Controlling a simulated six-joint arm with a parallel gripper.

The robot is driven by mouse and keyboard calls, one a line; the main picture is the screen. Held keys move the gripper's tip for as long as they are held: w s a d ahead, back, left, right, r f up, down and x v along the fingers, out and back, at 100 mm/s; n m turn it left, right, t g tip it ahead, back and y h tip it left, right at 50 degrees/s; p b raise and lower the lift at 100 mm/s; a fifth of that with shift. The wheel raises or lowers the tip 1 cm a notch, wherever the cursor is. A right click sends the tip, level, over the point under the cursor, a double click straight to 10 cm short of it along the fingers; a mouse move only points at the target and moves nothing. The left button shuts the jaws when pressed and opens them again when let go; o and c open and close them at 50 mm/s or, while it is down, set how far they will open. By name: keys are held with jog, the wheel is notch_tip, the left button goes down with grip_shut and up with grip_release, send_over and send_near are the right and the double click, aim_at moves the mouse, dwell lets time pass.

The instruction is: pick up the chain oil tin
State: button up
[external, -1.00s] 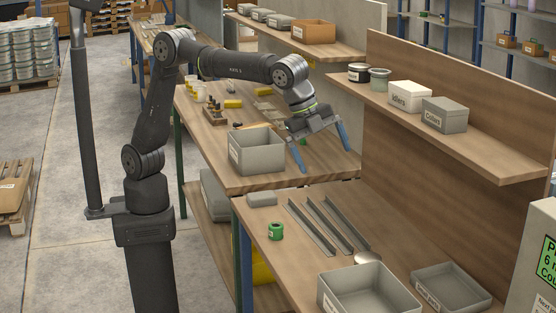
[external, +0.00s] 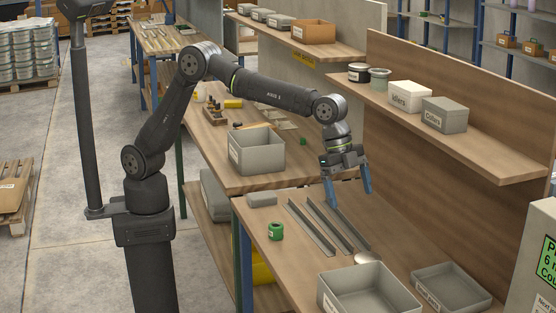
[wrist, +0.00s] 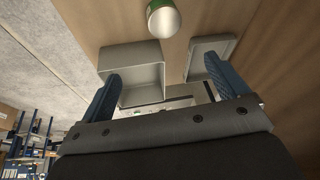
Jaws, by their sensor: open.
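A round tin with a pale metal top (external: 366,258) stands on the near bench, just behind the large grey bin, whose wall hides most of its side. In the wrist view what appears to be this tin (wrist: 163,18) shows a silvery top and a green side at the upper edge, partly cut off. No label on it can be read, so I cannot confirm it is the chain oil tin. My gripper (external: 351,197) is open and empty, pointing down above the far end of the near bench, apart from the tin. Its blue fingers (wrist: 161,68) also show in the wrist view.
The large grey bin (external: 327,298) and a shallow grey tray (external: 418,276) stand at the near end. Metal rails (external: 312,228) lie below my gripper. A green roll-like item (external: 276,231) is at left. A shelf (external: 470,143) with boxes runs along the right.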

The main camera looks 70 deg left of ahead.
aim_at(367, 257)
jog(key=shift+n+h, duration=0.3)
jog(key=shift+n, duration=0.2)
jog(key=x, duration=0.5)
jog(key=w+a+x, duration=0.1)
jog(key=x, duration=0.9)
jog(key=shift+w+a+f, duration=0.3)
jog(key=shift+s+a+f+x, duration=0.1)
jog(key=shift+a+x, duration=0.05)
jog(key=shift+x, duration=0.75)
jog(key=shift+s+a+f+x, duration=0.1)
jog(key=shift+x, duration=0.85)
jog(key=shift+s+a+x, duration=0.1)
jog(key=shift+a+x, duration=0.05)
jog(key=shift+x, duration=0.75)
jog(key=c, duration=1.2)
jog(key=shift+d+r, duration=0.1)
jog(key=shift+r, duration=0.05)
